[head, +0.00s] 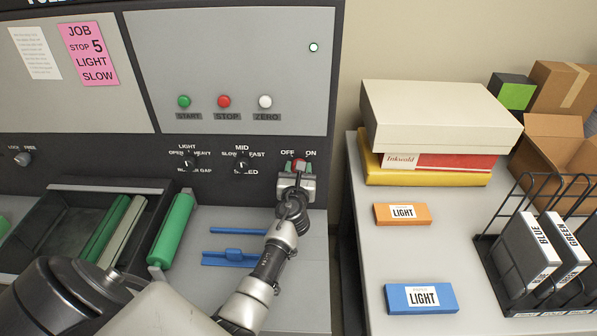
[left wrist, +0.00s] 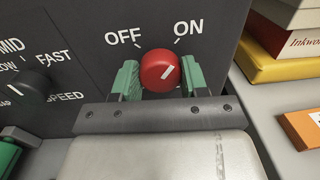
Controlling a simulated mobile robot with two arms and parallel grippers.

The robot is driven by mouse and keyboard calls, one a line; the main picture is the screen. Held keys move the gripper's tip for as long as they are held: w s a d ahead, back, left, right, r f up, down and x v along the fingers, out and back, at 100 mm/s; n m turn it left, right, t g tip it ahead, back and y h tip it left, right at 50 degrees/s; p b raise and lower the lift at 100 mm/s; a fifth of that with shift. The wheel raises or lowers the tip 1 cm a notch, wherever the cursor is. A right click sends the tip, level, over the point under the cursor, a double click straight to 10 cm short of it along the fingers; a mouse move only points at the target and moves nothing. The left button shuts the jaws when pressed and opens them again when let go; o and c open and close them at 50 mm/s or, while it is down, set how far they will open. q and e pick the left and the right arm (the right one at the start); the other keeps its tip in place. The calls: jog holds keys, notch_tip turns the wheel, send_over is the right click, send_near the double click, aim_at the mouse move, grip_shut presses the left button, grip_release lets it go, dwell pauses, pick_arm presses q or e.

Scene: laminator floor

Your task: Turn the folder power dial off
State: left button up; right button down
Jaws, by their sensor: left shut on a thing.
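The red power dial (left wrist: 160,70) is on the dark panel, between the printed words OFF on the left and ON on the right. Its white pointer line tilts up and right, toward ON. In the head view the dial (head: 299,162) shows just above my left gripper (head: 297,172). In the left wrist view my left gripper (left wrist: 158,82) has one green finger on each side of the dial and is shut on it. Its fingers partly hide the dial's sides. My right gripper is not in view.
Left of the dial are the speed knob (head: 241,165) and the gap knob (head: 189,163). START, STOP and ZERO buttons (head: 223,101) sit above. A table (head: 370,262) at the right holds boxes and a wire rack (head: 489,240). Blue tools (head: 234,258) lie below the panel.

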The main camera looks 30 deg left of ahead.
pick_arm(q)
jog(key=shift+f+n+y+b, duration=0.1)
jog(key=shift+n+y+b, duration=0.2)
jog(key=shift+n+b, duration=6.2)
jog(key=n+p, duration=0.3)
jog(key=n, duration=0.1)
jog(key=shift+p, duration=0.4)
jog(key=o, duration=0.9)
jog(key=shift+o, duration=0.2)
